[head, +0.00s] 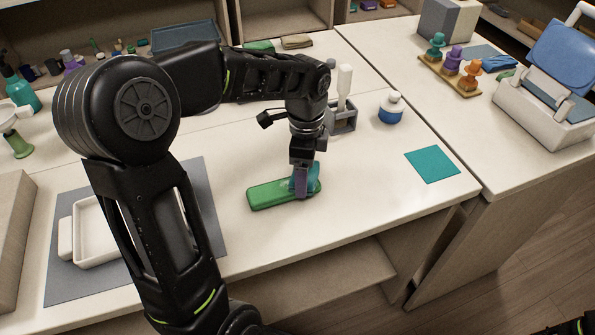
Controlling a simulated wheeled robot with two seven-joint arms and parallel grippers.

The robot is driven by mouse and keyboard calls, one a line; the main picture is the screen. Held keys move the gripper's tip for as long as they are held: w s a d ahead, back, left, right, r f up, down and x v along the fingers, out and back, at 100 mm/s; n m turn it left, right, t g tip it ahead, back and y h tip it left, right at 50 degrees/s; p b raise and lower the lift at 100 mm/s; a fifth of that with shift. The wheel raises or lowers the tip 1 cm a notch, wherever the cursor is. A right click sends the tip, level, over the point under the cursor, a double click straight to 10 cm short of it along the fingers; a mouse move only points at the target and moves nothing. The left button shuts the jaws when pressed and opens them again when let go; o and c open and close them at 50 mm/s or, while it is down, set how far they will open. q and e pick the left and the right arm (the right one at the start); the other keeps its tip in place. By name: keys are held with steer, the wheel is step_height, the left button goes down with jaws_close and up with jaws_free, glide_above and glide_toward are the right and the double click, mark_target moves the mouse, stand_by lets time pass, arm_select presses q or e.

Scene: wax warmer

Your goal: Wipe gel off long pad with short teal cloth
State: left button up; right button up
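A long green pad (268,195) lies on the white counter near its front edge. My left gripper (303,181) points down over the pad's right end. A crumpled teal cloth (313,180) is at its fingertips and appears pinched there, touching or just above the pad. A purple patch shows at the fingertips; I cannot tell whether it is part of the gripper or the cloth. A flat teal square (432,165) lies on the counter to the right. Gel on the pad cannot be made out. My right gripper is out of view.
A blue-and-white jar (391,107) and a grey holder (342,118) stand behind the pad. A white tray (95,232) sits on a grey mat (208,205) at left. The counter between pad and teal square is clear. Figures on a wooden stand (450,75) are at back right.

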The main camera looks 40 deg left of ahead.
mark_target(272, 190)
arm_select(q)
steer(key=shift+w+d+p, duration=0.15)
steer(key=shift+w+d, duration=0.4)
steer(key=shift+w, duration=0.25)
steer(key=shift+w+d+p, duration=0.15)
steer(key=shift+w+d, duration=0.35)
steer(key=shift+w, duration=0.25)
steer(key=shift+s+a, duration=0.55)
steer(key=shift+s, duration=0.25)
steer(key=shift+s+a, duration=0.55)
steer(key=shift+s, duration=0.3)
steer(key=shift+s+a, duration=0.55)
steer(key=shift+s, duration=0.25)
steer(key=shift+s, duration=0.1)
steer(key=shift+s+a, duration=0.85)
steer(key=shift+s, duration=0.3)
steer(key=shift+s+a, duration=0.8)
steer(key=shift+s, duration=0.35)
